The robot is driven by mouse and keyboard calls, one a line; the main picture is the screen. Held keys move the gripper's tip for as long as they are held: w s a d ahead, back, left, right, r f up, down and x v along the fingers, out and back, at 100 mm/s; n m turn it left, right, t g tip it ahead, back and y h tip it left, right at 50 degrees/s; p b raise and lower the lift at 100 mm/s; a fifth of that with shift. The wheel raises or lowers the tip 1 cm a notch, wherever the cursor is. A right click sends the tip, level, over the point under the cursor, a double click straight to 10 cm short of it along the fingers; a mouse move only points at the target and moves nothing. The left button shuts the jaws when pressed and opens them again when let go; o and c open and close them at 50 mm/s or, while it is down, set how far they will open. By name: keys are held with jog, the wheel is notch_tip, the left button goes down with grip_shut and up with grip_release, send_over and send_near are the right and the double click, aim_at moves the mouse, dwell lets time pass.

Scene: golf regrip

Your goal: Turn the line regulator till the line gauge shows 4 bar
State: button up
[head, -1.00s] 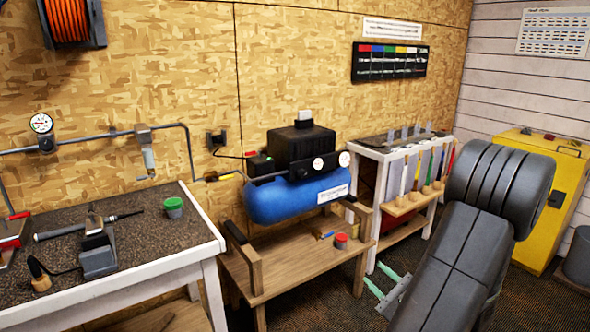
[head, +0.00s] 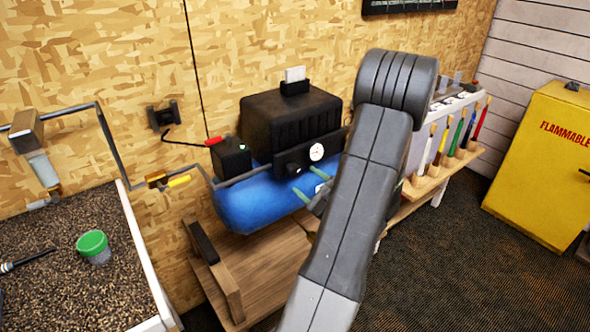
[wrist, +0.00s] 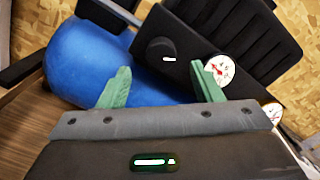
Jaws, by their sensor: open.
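The blue-tank compressor (head: 245,208) carries a black panel with a round black knob (head: 292,168), which looks like the line regulator. A white-faced gauge (head: 316,152) sits just right of it. In the wrist view the knob (wrist: 160,48) lies beyond and between my fingers, with the gauge (wrist: 220,69) to its right. A second gauge (wrist: 273,112) shows partly at lower right; my arm hides it in the head view. The needles are too small to read. My gripper (wrist: 162,78) is open and empty, its green fingers short of the knob, apart from it.
The compressor stands over a wooden bench (head: 265,270). A rack of coloured-handled tools (head: 455,145) and a yellow cabinet (head: 545,150) are at right. Carpet between them is clear.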

aim_at(296, 173)
jog(key=p+x, duration=0.1)
jog(key=x, duration=0.5)
jog(key=shift+w+a, duration=0.1)
jog(key=shift+w, duration=0.1)
jog(key=shift+c, duration=0.5)
jog(key=c, duration=0.9)
